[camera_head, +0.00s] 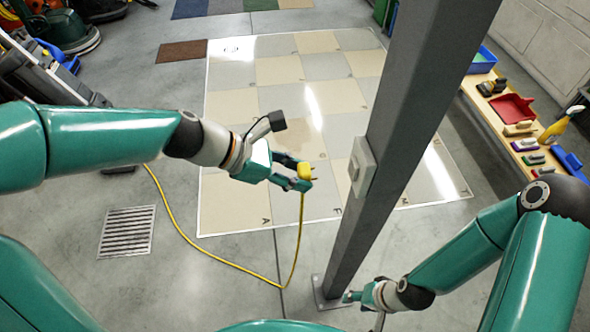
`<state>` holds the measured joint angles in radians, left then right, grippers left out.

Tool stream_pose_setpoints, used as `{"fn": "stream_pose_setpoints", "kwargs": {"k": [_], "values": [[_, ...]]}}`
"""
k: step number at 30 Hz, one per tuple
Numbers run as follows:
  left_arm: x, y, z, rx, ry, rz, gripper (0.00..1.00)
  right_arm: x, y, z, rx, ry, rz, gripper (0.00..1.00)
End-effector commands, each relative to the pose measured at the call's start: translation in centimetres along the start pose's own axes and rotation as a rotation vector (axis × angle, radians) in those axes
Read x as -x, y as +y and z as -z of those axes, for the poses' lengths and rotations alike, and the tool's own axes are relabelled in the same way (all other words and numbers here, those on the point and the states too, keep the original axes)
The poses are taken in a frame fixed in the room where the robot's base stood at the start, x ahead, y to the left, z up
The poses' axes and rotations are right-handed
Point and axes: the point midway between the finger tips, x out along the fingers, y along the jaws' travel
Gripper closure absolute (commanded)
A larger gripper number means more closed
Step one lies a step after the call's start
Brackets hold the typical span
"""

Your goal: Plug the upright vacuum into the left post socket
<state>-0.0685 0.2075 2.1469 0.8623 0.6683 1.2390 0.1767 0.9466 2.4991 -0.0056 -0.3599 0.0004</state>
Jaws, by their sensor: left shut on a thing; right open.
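My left gripper (299,178) is shut on a yellow plug (305,171), held in the air to the left of a grey post. Dark prongs seem to point right, towards the post. A yellow cord (205,257) hangs from the plug, runs along the floor and goes off left behind my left arm. A pale socket box (362,167) is fixed on the grey post (399,130), apart from the plug. My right gripper (350,297) is low by the post's foot, open and small in view. I cannot clearly make out the upright vacuum.
The post's base plate (325,293) is on the concrete floor. A tiled sample floor (330,110) lies behind. A wooden shelf (510,130) with brushes and a red dustpan (512,108) stands right. Machines stand at upper left. A floor grate (127,231) lies left.

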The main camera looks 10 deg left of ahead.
Motion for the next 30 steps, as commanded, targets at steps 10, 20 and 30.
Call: {"fn": "stream_pose_setpoints", "kwargs": {"k": [10, 20, 30], "values": [[-0.6, 0.0, -0.4, 0.001, 0.000, -0.001, 1.00, -0.1, 0.0, 0.0, 0.000, 0.000, 0.000, 0.54], [-3.1, 0.0, -2.4, 0.000, 0.000, 0.000, 1.00, -0.3, 0.1, 0.0, 0.000, 0.001, 0.000, 0.54], [-4.9, 0.1, -3.9, 0.003, 0.000, -0.003, 1.00, -0.4, 0.1, 0.0, 0.000, 0.000, 0.000, 0.54]]}}
